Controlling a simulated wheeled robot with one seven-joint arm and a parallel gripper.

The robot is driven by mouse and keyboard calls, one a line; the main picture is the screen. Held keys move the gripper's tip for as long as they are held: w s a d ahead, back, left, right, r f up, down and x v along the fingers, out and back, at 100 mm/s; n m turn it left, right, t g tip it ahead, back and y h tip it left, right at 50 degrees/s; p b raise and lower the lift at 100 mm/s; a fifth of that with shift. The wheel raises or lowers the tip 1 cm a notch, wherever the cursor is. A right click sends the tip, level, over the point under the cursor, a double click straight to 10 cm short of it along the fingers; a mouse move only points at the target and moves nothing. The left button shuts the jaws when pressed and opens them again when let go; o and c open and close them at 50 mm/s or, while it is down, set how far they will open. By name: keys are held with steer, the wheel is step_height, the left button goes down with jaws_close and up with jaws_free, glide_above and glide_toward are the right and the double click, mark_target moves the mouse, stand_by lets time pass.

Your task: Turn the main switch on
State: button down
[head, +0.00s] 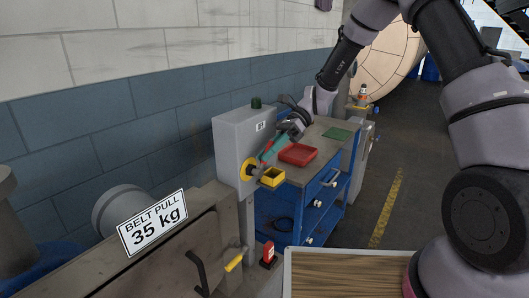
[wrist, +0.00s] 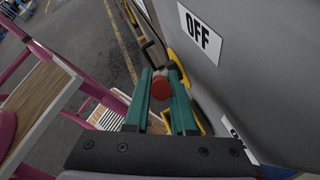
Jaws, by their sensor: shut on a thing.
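The main switch has a red handle (wrist: 161,88) on a round yellow plate (head: 247,170), on the side of a grey cabinet (head: 232,145). My gripper (head: 268,152) has teal fingers and is shut on the red handle. In the wrist view the handle's red end sits between the two fingers. A white OFF label (wrist: 199,33) shows on the grey face, and a second label (wrist: 239,138) is mostly hidden by my gripper. A dark green lamp (head: 257,103) stands on top of the cabinet. The handle's exact angle is partly hidden.
A blue workbench (head: 322,190) with a red tray (head: 298,155) and a green pad (head: 337,134) stands just behind. A BELT PULL sign (head: 153,222) is at front left. Open floor lies to the right.

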steer(key=g+y, duration=0.1)
steer(key=w+f+g+y, duration=0.1)
steer(key=f+g, duration=0.1)
steer(key=shift+w+d+m+g+y, duration=0.25)
steer(key=shift+d+m+g+y, duration=0.05)
steer(key=shift+d+m+y, duration=0.1)
steer(key=shift+w+d+f+m+g+y, duration=0.1)
steer(key=shift+f+m+g+y, duration=0.1)
steer(key=shift+f+g+y, duration=0.4)
steer(key=shift+w+d+f+m+g+y, duration=0.1)
steer(key=shift+f+m+g+y, duration=0.2)
steer(key=shift+g+y, duration=0.35)
steer(key=shift+f, duration=0.1)
steer(key=c, duration=1)
jaws_free()
steer(key=v, duration=1)
steer(key=shift+w+d+f, duration=0.2)
steer(key=shift+w, duration=0.1)
